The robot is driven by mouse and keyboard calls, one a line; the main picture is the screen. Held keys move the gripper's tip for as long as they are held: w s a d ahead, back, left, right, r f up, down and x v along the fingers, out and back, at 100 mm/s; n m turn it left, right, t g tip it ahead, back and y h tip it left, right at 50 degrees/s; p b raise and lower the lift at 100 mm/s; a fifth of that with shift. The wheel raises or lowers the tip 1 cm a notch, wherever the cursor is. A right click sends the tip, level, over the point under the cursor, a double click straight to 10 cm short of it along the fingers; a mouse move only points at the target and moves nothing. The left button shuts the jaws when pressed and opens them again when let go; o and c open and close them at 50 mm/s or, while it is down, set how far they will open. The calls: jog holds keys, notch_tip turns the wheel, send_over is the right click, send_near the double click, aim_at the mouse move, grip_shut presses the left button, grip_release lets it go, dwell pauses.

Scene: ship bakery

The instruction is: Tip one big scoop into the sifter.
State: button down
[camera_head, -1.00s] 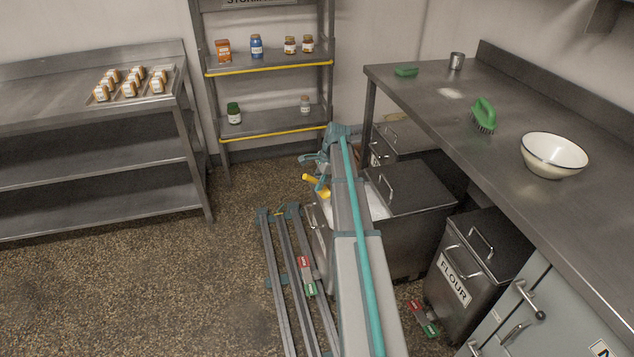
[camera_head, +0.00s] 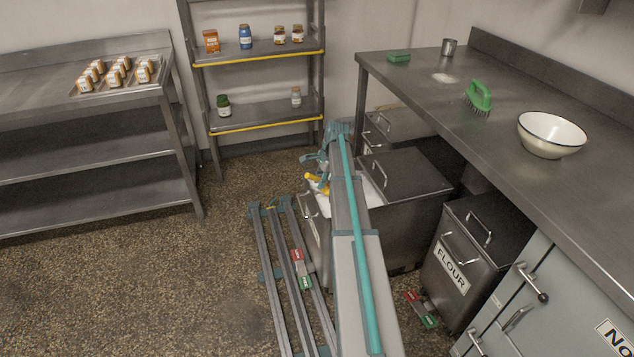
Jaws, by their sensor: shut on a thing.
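A yellow handle (camera_head: 322,186), which looks like a scoop's, is in my gripper (camera_head: 318,172), down at an open bin (camera_head: 316,232) left of my arm. My gripper is shut on this handle. The scoop's bowl is hidden, so I cannot tell what is in it. White powder (camera_head: 370,195) shows in the open bin, partly behind my arm. A small metal cup-shaped vessel (camera_head: 448,47) stands at the back of the right worktop; it may be the sifter, but it is too small to tell.
The right worktop (camera_head: 430,110) also holds a white bowl (camera_head: 551,135), a green brush (camera_head: 478,97) and a green block (camera_head: 399,56). Closed lidded bins (camera_head: 405,172) stand beneath it, one labelled FLOUR (camera_head: 452,270). A shelf (camera_head: 260,122) with jars stands behind.

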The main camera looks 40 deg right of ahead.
jog(key=shift+s+d+f+h+b, duration=0.1)
jog(key=shift+d+f+h+b, duration=0.2)
jog(key=shift+d+f+b, duration=0.35)
jog(key=shift+d+f+h+b, duration=0.35)
jog(key=shift+d+b, duration=0.35)
jog(key=shift+d, duration=0.25)
jog(key=shift+s+f, duration=0.1)
jog(key=shift+a+f+h, duration=0.15)
jog(key=shift+a+h, duration=0.3)
jog(key=shift+h, duration=0.3)
jog(key=shift+a+r+n+h, duration=0.3)
jog(key=shift+a+r+h, duration=0.65)
jog(key=shift+h, duration=0.15)
jog(key=shift+w+a+r+p, duration=0.2)
jog(key=shift+r+p, duration=0.2)
jog(key=shift+r, duration=0.25)
jog(key=shift+h, duration=0.4)
jog(key=shift+w+a+r+p, duration=0.1)
jog(key=shift+a+r+p, duration=0.45)
jog(key=shift+r, duration=0.45)
jog(key=shift+s+a+r+p, duration=0.1)
jog(key=shift+a+r+p, duration=0.4)
jog(key=shift+r, duration=0.55)
jog(key=shift+w+a+r+p, duration=0.1)
jog(key=shift+a+r+p, duration=0.3)
jog(key=shift+a+r, duration=0.45)
jog(key=shift+d+r, duration=0.1)
jog(key=shift+r, duration=0.05)
